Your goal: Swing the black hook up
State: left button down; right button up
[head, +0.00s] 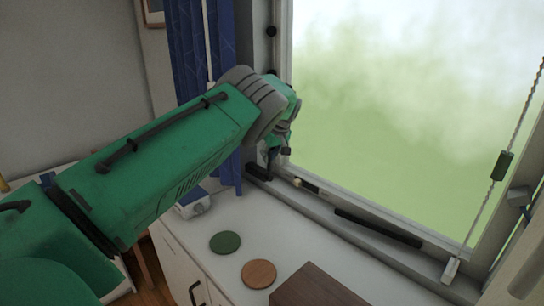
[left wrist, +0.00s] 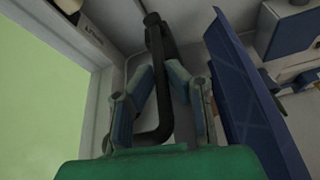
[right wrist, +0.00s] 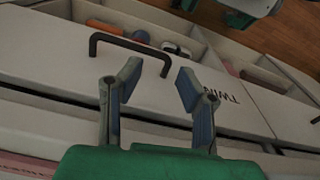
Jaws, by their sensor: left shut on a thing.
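The black hook (left wrist: 157,46) shows in the left wrist view as a dark bent bar against the pale window frame. The left gripper is shut on the hook. In the head view the left gripper (head: 273,152) is at the lower left corner of the window, partly hidden by my own arm. My right gripper (right wrist: 160,76) is open and empty, in front of a white drawer with a black handle (right wrist: 130,46).
A blue curtain (head: 195,60) hangs close beside the left gripper. The white counter (head: 225,215) holds a green disc (head: 225,242), a wooden disc (head: 259,273) and a brown box (head: 318,288). A dark bar (head: 378,228) lies along the sill, and a cord with a green piece (head: 502,166) hangs at right.

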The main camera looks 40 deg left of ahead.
pick_arm(q)
jog(key=shift+w+a+r, duration=0.1)
jog(key=shift+r, duration=0.05)
jog(key=c, duration=1.6)
grip_release()
jog(key=shift+w, duration=0.1)
jog(key=shift+w+a+f, duration=0.1)
jog(key=shift+a+f, duration=0.15)
jog(key=shift+f, duration=0.05)
jog(key=v, duration=1.1)
jog(key=shift+d+r, duration=0.1)
jog(key=shift+r, duration=0.2)
